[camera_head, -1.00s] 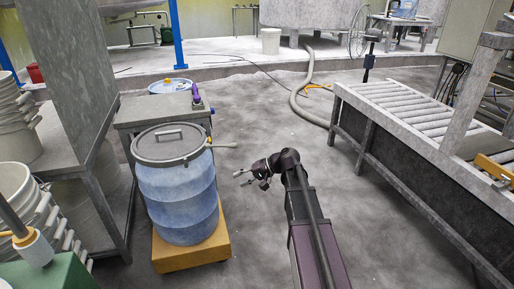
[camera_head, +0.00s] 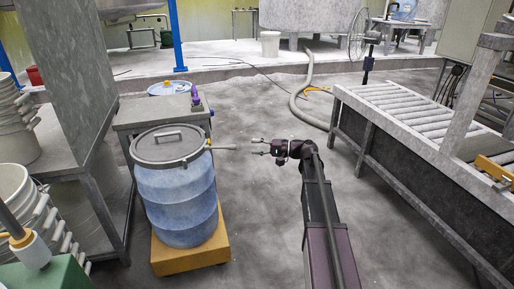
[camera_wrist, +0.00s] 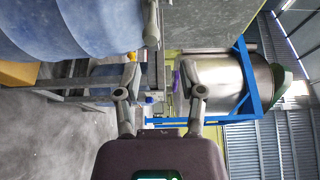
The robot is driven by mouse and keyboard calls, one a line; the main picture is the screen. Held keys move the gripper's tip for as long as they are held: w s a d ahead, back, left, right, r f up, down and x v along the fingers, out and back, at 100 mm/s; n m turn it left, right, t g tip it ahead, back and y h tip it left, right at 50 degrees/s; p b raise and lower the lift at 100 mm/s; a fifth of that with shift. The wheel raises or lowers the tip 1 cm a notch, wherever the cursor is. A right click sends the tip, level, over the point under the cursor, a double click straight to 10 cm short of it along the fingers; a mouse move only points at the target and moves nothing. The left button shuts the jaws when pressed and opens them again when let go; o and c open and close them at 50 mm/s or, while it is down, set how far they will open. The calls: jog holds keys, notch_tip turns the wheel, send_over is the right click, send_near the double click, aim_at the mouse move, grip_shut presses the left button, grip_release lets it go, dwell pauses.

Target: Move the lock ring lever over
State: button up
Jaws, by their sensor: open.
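The blue drum (camera_head: 178,205) stands upright with a grey lid (camera_head: 165,143) held by a lock ring (camera_head: 160,165) around its rim. The pale lock ring lever (camera_head: 223,147) sticks out to the right from the rim. My gripper (camera_head: 260,147) is open and empty, a short gap to the right of the lever's end, at about its height in the picture. In the wrist view my open gripper (camera_wrist: 159,72) has both fingers in sight, and the drum (camera_wrist: 80,25) lies at upper left. I cannot make out the lever clearly there.
The drum stands on a yellow base (camera_head: 190,254). Behind it is a grey table (camera_head: 150,112) with a purple object (camera_head: 196,98). A roller conveyor (camera_head: 420,115) is at right, and white pails (camera_head: 20,190) are at left. Floor between drum and conveyor is clear.

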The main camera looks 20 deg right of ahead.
aim_at(235, 147)
jog(key=shift+a, duration=0.1)
jog(key=shift+o, duration=0.2)
jog(key=shift+x, duration=3.95)
jog(key=c, duration=0.4)
jog(key=o, duration=1)
jog(key=shift+s+d, duration=0.1)
jog(key=shift+d, duration=0.15)
jog(key=v, duration=1.1)
jog(key=shift+s+d, duration=0.1)
jog(key=shift+d, duration=0.25)
